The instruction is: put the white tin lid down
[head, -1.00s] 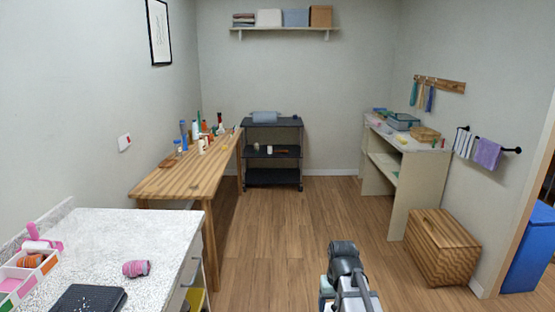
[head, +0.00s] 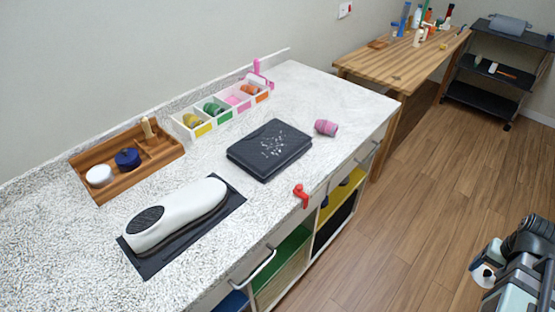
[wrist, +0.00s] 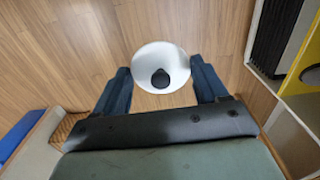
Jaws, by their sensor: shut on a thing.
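The white tin lid (wrist: 160,54) is a round white disc with a dark knob, seen in the wrist view. My gripper (wrist: 160,72) is shut on it, one dark finger at each side, above the wood floor. In the head view the lid (head: 484,276) is a small, partly hidden white patch at my gripper (head: 482,270), at the lower right. It is held out over the floor, to the right of the speckled counter (head: 345,105) and apart from it.
A wooden tray (head: 167,154) on the counter holds a white round thing (head: 98,175) and a dark blue one (head: 127,158). A white machine (head: 180,213), a black pad (head: 269,150), a divided box (head: 205,129), a pink roll (head: 326,127) and a red clamp (head: 301,194) are nearby. The counter's far right end has bare room.

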